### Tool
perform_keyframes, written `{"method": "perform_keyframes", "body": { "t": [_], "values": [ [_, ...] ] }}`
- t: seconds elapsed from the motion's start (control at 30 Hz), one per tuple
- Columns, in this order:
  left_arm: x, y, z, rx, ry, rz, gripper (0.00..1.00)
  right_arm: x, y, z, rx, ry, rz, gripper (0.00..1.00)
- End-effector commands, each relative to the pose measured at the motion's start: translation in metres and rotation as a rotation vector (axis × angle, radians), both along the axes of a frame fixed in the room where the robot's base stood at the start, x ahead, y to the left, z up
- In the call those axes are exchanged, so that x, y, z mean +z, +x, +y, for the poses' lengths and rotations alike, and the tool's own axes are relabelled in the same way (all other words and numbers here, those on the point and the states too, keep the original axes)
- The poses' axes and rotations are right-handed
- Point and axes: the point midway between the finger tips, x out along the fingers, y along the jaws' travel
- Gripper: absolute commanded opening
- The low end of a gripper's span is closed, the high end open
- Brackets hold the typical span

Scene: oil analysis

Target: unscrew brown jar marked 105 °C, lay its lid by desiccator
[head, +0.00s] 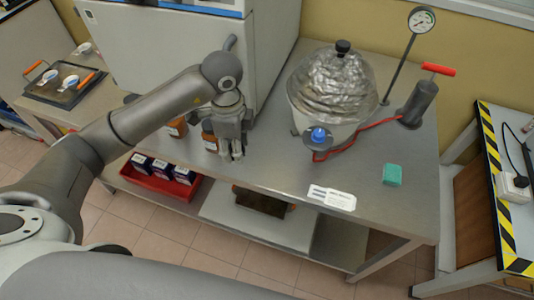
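Two brown jars stand near the left of the metal bench: one (177,127) partly behind my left arm, the other (209,138) just left of my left gripper. I cannot read their markings, and their tops are largely hidden by the arm. My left gripper (231,156) points down over the bench beside the second jar. Its fingers look close together, but I cannot tell whether they are shut or touch the jar. The desiccator (334,85), a silvery dome with a black knob, stands at the back middle. My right gripper is out of view.
A grey cabinet (165,50) stands behind the jars. A red hose links the desiccator to a hand pump (414,104). A white card (332,198) and a green block (392,174) lie toward the front right. Clear bench lies between gripper and card.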

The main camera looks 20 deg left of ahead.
Motion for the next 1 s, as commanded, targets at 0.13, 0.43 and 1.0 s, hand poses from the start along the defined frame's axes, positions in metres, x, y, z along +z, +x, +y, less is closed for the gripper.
{"method": "perform_keyframes", "body": {
  "t": [0.13, 0.43, 1.0],
  "values": [
    [-0.010, 0.023, -0.022, -0.002, -0.002, 0.002, 0.12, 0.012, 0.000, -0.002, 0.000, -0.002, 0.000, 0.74],
    [-0.055, 0.054, -0.050, -0.001, 0.001, 0.002, 0.12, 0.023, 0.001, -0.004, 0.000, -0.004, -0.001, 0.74],
    [-0.106, 0.067, -0.061, -0.002, 0.001, 0.000, 0.12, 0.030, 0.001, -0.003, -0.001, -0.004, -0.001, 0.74]
  ]
}}
